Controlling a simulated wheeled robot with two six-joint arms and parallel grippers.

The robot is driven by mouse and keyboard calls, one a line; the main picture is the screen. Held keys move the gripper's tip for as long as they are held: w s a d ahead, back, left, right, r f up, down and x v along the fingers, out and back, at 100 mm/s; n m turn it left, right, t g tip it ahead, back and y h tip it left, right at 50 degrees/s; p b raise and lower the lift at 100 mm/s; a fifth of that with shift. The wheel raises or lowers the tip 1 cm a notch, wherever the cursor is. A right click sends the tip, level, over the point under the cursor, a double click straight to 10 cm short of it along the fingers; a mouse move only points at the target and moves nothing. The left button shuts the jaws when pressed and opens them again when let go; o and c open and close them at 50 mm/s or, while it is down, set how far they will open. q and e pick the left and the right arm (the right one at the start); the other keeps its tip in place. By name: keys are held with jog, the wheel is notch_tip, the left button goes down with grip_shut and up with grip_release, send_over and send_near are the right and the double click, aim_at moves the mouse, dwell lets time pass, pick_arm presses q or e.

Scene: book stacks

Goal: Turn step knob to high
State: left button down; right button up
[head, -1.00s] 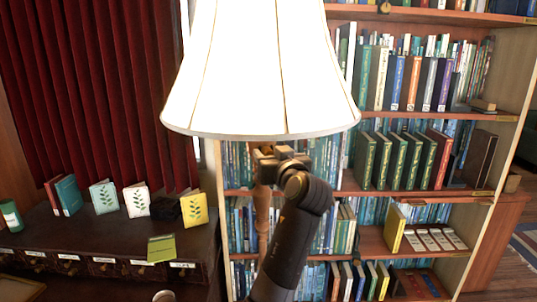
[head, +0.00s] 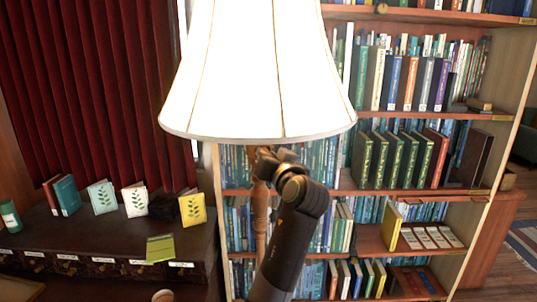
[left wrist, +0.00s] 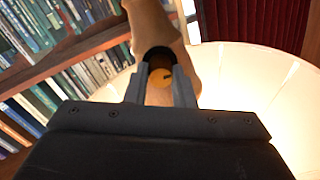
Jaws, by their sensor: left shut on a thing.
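A tall floor lamp with a lit cream shade (head: 258,75) stands in the middle of the head view, on a turned wooden post (head: 261,215). The shade also shows in the left wrist view (left wrist: 255,100), behind the wooden post (left wrist: 150,22). My left gripper (head: 264,160) is just below the shade's lower rim, at the post. The fingers partly hide the knob. My right gripper is in neither view.
A bookcase (head: 345,195) full of books stands close behind the lamp. A dark cabinet (head: 100,240) with labelled drawers and several small books on top is at the left, below a red curtain (head: 95,90). The floor at the far right is open.

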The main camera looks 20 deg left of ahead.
pick_arm(q)
jog(key=shift+m, duration=0.4)
jog(key=c, duration=1.2)
grip_release()
jog(key=shift+c, duration=0.2)
jog(key=shift+f, duration=0.1)
